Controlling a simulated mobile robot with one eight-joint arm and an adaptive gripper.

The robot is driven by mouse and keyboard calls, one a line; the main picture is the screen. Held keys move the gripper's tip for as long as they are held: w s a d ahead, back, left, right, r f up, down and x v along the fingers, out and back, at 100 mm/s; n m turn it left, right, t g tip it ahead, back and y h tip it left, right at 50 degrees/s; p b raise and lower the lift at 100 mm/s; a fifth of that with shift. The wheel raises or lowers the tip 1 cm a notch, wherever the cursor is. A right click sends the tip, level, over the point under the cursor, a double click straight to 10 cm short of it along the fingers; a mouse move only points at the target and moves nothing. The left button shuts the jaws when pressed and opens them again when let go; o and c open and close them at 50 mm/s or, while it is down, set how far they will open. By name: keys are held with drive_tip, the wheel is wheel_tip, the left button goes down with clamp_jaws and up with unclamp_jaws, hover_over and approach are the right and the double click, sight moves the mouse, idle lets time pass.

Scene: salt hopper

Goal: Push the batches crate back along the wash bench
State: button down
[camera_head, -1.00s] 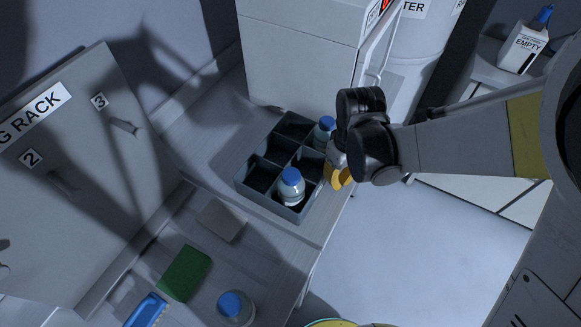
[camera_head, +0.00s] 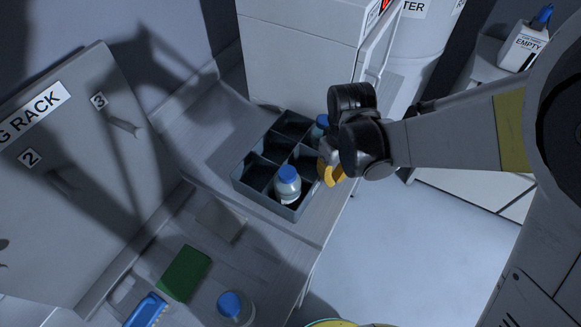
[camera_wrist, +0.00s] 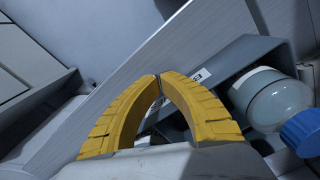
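The batches crate (camera_head: 262,203) is a dark grey divided crate on the wash bench (camera_head: 313,232). One blue-capped bottle (camera_head: 288,186) stands in its near compartment. A second blue-capped bottle (camera_head: 320,127) stands in a far compartment, partly hidden by my arm. The other compartments I can see look empty. My gripper (camera_head: 329,174) has yellow fingers at the crate's right side. In the wrist view, the fingertips (camera_wrist: 158,77) meet in front of the crate wall (camera_wrist: 262,52), with nothing between them. The fingers look very close to the wall; I cannot tell whether they touch it.
A grey box-shaped unit (camera_head: 296,62) stands behind the crate. A pegged rack board (camera_head: 85,170) is at left. A grey block (camera_head: 221,219), green pad (camera_head: 184,272), blue brush (camera_head: 147,311) and another bottle (camera_head: 235,308) lie nearer on the bench.

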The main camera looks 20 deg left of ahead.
drive_tip(key=shift+w+a+b, duration=0.15)
drive_tip(key=shift+w+a, duration=0.1)
drive_tip(key=shift+a, duration=3.6)
drive_tip(key=shift+w+a+b, duration=0.2)
drive_tip(key=shift+a, duration=3.65)
drive_tip(key=shift+w+a+b, duration=0.15)
drive_tip(key=shift+w+a, duration=0.1)
drive_tip(key=shift+a, duration=3.6)
drive_tip(key=shift+s+d+r+p, duration=0.15)
drive_tip(key=shift+d+r+p, duration=1.15)
drive_tip(key=shift+d+r, duration=1.25)
